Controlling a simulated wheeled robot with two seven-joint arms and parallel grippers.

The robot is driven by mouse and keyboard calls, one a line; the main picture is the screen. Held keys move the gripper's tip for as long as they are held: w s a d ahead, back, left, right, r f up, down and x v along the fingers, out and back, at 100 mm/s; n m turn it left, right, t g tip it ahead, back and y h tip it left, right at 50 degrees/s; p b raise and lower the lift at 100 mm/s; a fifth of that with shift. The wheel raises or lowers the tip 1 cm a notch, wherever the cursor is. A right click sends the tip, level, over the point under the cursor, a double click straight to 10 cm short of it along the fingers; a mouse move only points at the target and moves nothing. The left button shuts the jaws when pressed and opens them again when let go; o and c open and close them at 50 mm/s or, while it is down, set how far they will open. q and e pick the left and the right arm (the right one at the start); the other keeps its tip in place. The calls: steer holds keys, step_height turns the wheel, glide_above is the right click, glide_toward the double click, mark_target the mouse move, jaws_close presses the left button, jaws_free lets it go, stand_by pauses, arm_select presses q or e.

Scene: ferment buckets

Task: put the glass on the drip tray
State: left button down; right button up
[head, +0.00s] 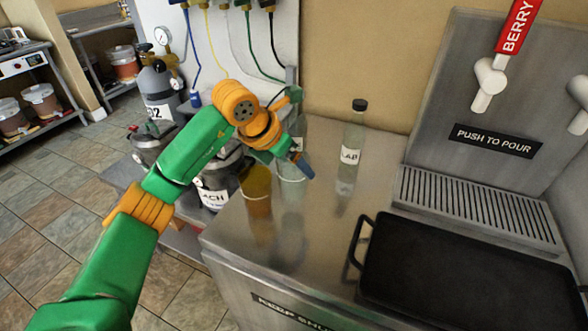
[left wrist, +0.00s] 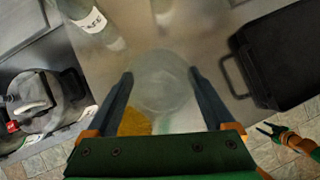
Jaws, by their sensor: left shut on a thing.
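The clear glass (left wrist: 162,88) is between the two dark fingers of my left gripper (left wrist: 160,74) in the left wrist view. The gripper is shut on it. In the head view my left gripper (head: 301,165) is over the steel counter, and the glass (head: 290,175) shows faintly beside the fingers. I cannot tell whether its base touches the counter. The slotted drip tray (head: 478,205) lies below the tap panel, to the right of the gripper and apart from it. My right gripper (left wrist: 268,129) shows small at the right of the left wrist view, its fingers apart.
A black tray (head: 470,275) with a handle lies in front of the drip tray. A clear labelled bottle (head: 351,150) stands between the glass and the drip tray. An amber vessel (head: 257,190) is left of the glass. The red-handled tap (head: 490,80) hangs above the drip tray.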

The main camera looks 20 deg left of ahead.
arm_select(q)
steer(key=f+p, duration=0.1)
steer(key=f, duration=0.1)
steer(key=w+f, duration=0.1)
steer(key=f, duration=0.1)
steer(key=shift+a+f+p, duration=0.1)
steer(key=shift+f+p, duration=0.05)
steer(key=shift+p, duration=0.2)
steer(key=shift+f, duration=0.1)
steer(key=shift+c, duration=0.2)
jaws_free()
steer(key=shift+f, duration=0.1)
steer(key=shift+o, duration=0.2)
